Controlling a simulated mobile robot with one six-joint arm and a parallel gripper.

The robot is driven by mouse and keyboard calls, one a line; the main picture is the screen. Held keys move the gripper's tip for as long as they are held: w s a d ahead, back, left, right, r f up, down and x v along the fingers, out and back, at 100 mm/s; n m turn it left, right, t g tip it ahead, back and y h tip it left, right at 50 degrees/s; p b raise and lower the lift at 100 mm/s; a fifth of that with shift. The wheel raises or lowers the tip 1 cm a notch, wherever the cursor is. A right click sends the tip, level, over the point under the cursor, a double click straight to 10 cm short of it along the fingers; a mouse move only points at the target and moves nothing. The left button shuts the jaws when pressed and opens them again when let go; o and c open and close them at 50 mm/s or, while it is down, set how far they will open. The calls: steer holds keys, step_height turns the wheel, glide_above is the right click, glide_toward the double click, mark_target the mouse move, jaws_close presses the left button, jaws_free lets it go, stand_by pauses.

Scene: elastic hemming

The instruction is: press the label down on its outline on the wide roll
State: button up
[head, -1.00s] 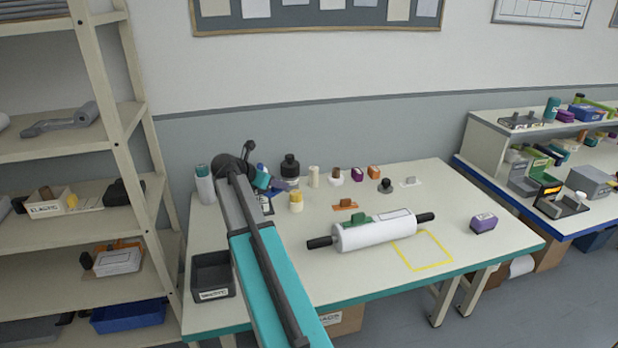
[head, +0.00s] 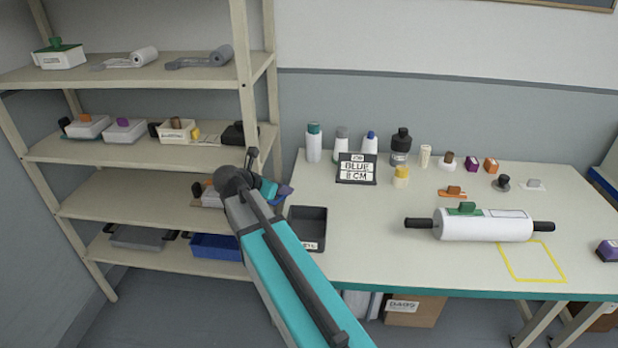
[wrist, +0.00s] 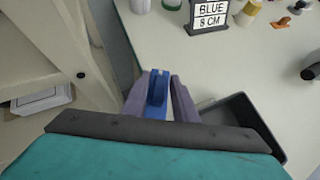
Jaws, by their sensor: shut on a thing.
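My gripper (wrist: 160,104) is shut on a small blue piece (wrist: 157,88) with a raised grip, seen between the two fingers in the wrist view. I cannot tell whether this piece is the label. In the head view my gripper (head: 273,190) is at the table's left edge, by the shelf, well left of the wide roll. The wide white roll (head: 485,229) lies on the table with black ends. A green piece with a grip (head: 465,208) sits on its top left, beside a dark rectangular outline (head: 508,213) on its top right.
A sign reading "BLUE 8 CM" (head: 356,170) stands at the table's back left, near several bottles. An open dark bin (head: 306,215) is at the left edge. A yellow square outline (head: 532,262) lies in front of the roll. A shelf rack (head: 243,60) stands left.

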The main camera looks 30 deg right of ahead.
steer(key=s+a+f+n, duration=0.1)
steer(key=s+a, duration=0.2)
steer(key=a, duration=0.3)
steer(key=s+a+f+t+y+b, duration=0.1)
steer(key=s+a+f, duration=0.1)
steer(key=s+a, duration=0.2)
steer(key=shift+s+a+n, duration=0.2)
steer(key=shift+a+n, duration=0.2)
steer(key=shift+a, duration=1)
steer(key=shift+f, duration=0.15)
